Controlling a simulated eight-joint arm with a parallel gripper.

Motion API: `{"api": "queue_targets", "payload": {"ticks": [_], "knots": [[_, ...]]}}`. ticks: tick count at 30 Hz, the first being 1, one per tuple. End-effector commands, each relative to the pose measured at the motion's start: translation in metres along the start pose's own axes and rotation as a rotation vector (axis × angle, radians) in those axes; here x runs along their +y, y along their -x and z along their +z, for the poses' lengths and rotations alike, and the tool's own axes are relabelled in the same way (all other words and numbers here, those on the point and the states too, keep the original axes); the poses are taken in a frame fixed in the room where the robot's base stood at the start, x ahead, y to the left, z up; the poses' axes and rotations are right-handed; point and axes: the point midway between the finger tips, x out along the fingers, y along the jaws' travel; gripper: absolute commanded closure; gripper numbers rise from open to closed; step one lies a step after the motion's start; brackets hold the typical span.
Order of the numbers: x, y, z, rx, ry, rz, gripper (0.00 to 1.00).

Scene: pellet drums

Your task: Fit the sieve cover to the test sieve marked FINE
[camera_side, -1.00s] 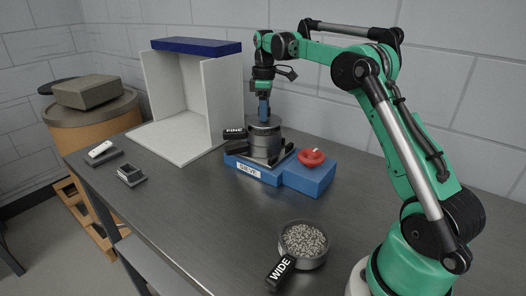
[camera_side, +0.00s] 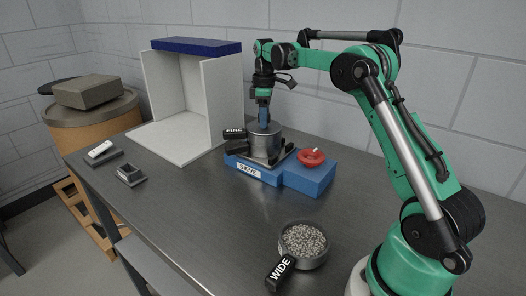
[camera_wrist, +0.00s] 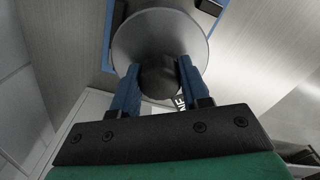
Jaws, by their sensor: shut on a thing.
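My gripper (camera_side: 264,118) is shut on the dark knob (camera_wrist: 158,76) of the sieve cover, with a blue finger on each side of it. The cover (camera_wrist: 135,42) is a grey round disc that fills the top middle of the wrist view. In the side view it lies level at the top of the FINE test sieve (camera_side: 264,148); I cannot tell whether it is fully seated. That sieve stands on the blue SIEVE shaker (camera_side: 250,175), its black FINE handle tag (camera_side: 234,134) pointing left. In the wrist view the cover hides most of the sieve.
A red button (camera_side: 312,157) sits on the shaker's right box. The WIDE sieve (camera_side: 303,258), full of pellets, stands at the front. A white booth with a blue top (camera_side: 196,46) stands behind left. Small items (camera_side: 130,175) lie at the left edge. The middle of the table is clear.

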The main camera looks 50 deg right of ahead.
Motion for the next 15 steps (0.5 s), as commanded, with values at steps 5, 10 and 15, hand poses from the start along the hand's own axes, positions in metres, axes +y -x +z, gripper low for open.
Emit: {"api": "queue_targets", "payload": {"ticks": [5, 10, 15], "knots": [[0.0000, -0.0003, 0.0000, 0.000, 0.000, 0.000, 1.00], [0.0000, -0.0003, 0.0000, 0.000, 0.000, 0.000, 0.54], [0.0000, -0.0003, 0.0000, 0.000, 0.000, 0.000, 0.23]]}}
